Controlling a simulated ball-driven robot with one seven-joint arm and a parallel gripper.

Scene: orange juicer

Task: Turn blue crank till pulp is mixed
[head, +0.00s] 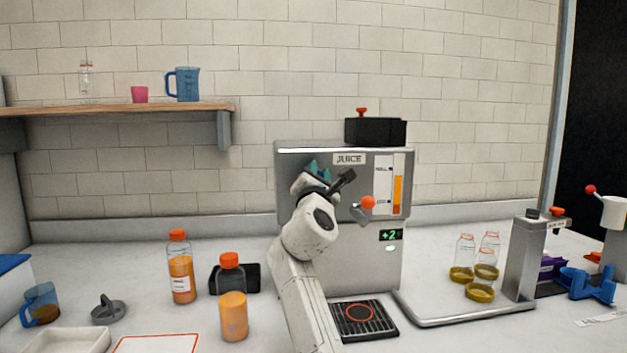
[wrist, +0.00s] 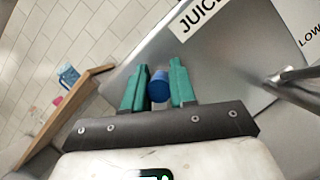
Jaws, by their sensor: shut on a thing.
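The juice machine (head: 345,250) is a steel box with a JUICE label. My gripper (head: 318,170) is raised against the upper left of its front. In the wrist view my gripper (wrist: 158,85) has its green fingers closed about the round blue knob (wrist: 158,86) of the crank, with the steel front behind it. The rest of the crank is hidden behind my gripper in the head view. A gauge (head: 398,195) on the machine is orange over much of its height. A display (head: 390,235) reads +2. The pulp itself cannot be seen.
An orange-knobbed tap (head: 367,203) is right of my gripper. Two capped juice bottles (head: 181,275) (head: 233,305) stand left of my arm. A drip tray (head: 364,322) lies below. Glass bottles (head: 464,252) stand on the right tray. A shelf (head: 110,109) is at upper left.

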